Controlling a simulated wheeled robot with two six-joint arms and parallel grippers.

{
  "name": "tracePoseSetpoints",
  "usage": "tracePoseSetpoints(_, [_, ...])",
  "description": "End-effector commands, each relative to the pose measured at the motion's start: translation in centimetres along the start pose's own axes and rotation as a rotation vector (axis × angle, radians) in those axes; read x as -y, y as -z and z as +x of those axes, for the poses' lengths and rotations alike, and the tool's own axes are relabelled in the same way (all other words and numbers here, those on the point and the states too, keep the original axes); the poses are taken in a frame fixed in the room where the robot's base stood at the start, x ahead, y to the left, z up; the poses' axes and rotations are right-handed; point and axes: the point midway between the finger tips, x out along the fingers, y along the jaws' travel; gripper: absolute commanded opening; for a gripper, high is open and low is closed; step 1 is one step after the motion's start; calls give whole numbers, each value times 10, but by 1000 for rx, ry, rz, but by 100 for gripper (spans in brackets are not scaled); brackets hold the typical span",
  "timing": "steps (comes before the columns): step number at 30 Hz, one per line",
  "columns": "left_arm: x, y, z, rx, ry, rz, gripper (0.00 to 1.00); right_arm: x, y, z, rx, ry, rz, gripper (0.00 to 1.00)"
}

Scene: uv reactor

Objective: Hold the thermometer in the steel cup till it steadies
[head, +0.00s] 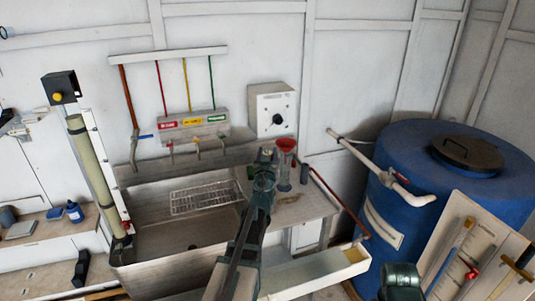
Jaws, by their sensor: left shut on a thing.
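My left gripper (264,158) is over the right side of the sink counter, seen from behind along its arm. It is shut on a thin thing that its own body hides almost wholly; I take it for the thermometer. A small grey cylinder (304,173), perhaps the steel cup, stands on the counter to the right of the gripper, apart from it in the picture. I cannot tell whether the held thing's tip is in any cup. A dark green rounded part of my right arm shows at the bottom right; its fingers cannot be made out.
A clear vessel with a red funnel top (286,147) stands close right of my left gripper. The sink (180,245) with a wire rack (206,196) lies left. A blue tank (405,200) with a white pipe stands right. A tool board (480,240) leans at front right.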

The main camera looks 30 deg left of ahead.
Motion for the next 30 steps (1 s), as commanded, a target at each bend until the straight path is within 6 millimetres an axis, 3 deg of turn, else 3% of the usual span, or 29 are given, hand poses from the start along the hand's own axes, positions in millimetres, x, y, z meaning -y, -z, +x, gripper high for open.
tracePoseSetpoints(30, [0, -80, 0, 0, 0, 0, 0, 8, 5, 80, 0, 0, 0, 50])
